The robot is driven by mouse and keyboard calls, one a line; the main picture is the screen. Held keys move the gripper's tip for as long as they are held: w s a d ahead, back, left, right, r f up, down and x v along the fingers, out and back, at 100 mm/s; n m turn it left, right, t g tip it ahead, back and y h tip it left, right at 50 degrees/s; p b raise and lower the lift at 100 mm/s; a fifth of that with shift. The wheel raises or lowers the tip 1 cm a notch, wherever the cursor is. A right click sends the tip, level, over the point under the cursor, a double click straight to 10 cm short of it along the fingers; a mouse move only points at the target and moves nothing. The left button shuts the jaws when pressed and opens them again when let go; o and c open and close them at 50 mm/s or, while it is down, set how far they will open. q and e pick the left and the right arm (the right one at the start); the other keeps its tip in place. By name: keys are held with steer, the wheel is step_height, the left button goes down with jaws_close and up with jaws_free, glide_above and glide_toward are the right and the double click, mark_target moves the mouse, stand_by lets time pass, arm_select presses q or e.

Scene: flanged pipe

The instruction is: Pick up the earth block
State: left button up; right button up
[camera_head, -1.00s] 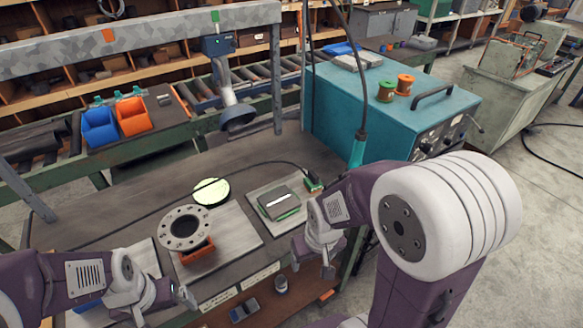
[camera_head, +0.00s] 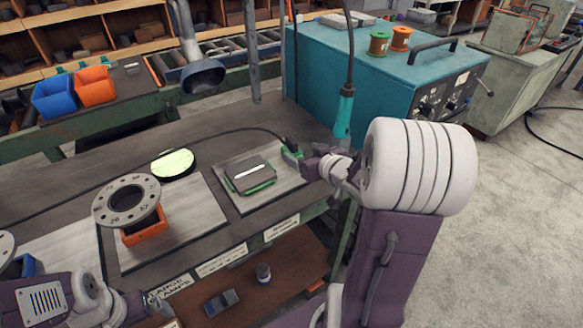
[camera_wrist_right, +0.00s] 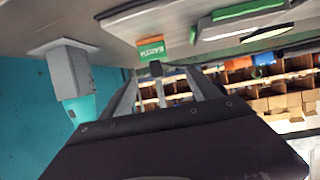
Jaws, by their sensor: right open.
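The earth block is a small green block (camera_head: 292,153) at the right end of the bench plate, with a dark cable running to it. In the right wrist view the green block (camera_wrist_right: 152,49) shows lettering that reads EARTH. My right gripper (camera_head: 311,167) is beside it on the right, at about its height. In the wrist view the right fingers (camera_wrist_right: 155,72) are open and point at the block, with no clear grip on it; whether they touch it I cannot tell. My left gripper (camera_head: 155,303) is low at the left, away from the block; its jaw gap is unclear.
A grey block with green edging (camera_head: 250,176) lies on the same plate (camera_head: 226,195). A flanged pipe (camera_head: 126,201) stands in an orange support to the left. A teal machine (camera_head: 330,85) stands behind, with a teal-handled cable tool (camera_head: 343,115) hanging close to the right gripper.

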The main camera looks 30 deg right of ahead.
mark_target(296, 149)
steer(key=shift+s+d+f, duration=0.1)
steer(key=shift+d+f, duration=0.05)
steer(key=shift+d, duration=0.15)
steer(key=x, duration=0.4)
steer(key=shift+b, duration=0.4)
steer(key=b+x, duration=0.1)
steer(key=x, duration=0.3)
steer(key=shift+w+f, duration=0.2)
steer(key=shift+f, duration=0.1)
steer(key=shift+w+d+f, duration=0.1)
steer(key=shift+w, duration=0.15)
arm_select(q)
step_height(296, 149, down, 3)
steer(key=shift+r, duration=0.1)
arm_select(e)
steer(key=shift+s, duration=0.1)
steer(key=c, duration=0.4)
steer(key=shift+r, duration=0.2)
jaws_close()
